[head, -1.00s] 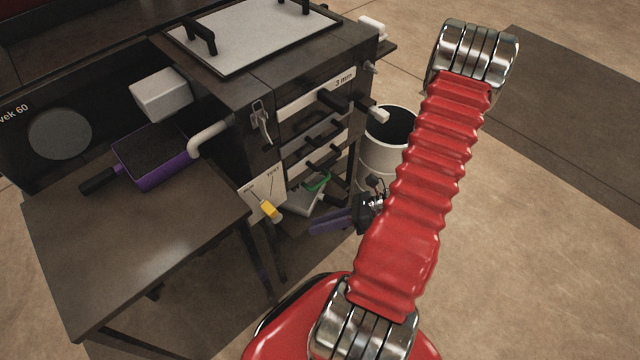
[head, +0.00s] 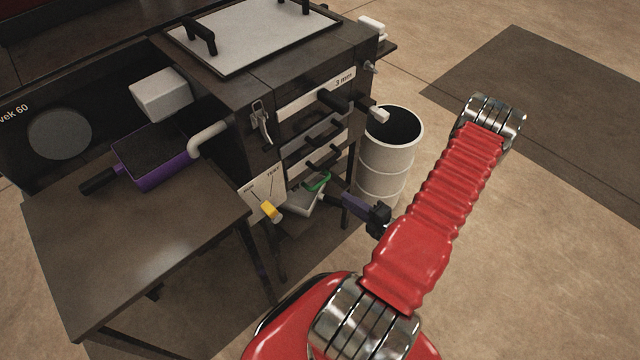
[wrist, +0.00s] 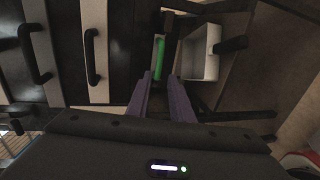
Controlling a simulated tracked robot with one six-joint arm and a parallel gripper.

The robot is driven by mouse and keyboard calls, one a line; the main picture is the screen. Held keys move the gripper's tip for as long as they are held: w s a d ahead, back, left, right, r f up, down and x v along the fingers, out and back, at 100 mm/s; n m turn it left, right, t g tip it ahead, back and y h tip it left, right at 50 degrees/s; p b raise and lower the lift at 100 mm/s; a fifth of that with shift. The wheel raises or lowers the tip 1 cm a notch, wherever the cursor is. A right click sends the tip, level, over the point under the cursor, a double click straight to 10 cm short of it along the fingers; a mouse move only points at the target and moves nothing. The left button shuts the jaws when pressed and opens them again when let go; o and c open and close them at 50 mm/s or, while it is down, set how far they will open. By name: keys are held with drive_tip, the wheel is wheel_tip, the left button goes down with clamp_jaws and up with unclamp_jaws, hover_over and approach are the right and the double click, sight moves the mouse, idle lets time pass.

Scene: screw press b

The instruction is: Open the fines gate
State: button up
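A green bar-shaped handle (head: 318,181) sits low on the dark machine, below the drawer handles; I take it to be part of the fines gate, but no label on it can be read. In the wrist view the green bar (wrist: 159,58) is just beyond my fingertips, beside an open white tray (wrist: 199,52). My gripper (wrist: 160,78) has two purple fingers standing apart, with the bar's near end in line with the gap. Contact cannot be made out. In the head view my gripper (head: 326,190) reaches in from the right, beneath the drawers.
A yellow-tipped lever (head: 269,209) is on a white labelled plate left of the green handle. A white drum (head: 387,165) stands behind my gripper. Black drawer handles (wrist: 91,57) are left in the wrist view. A dark table (head: 130,245) is at left; open floor lies right.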

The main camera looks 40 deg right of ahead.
sight(321, 182)
drive_tip(key=shift+x, duration=6.95)
drive_tip(key=shift+c, duration=0.4)
clamp_jaws()
drive_tip(key=shift+s, duration=0.1)
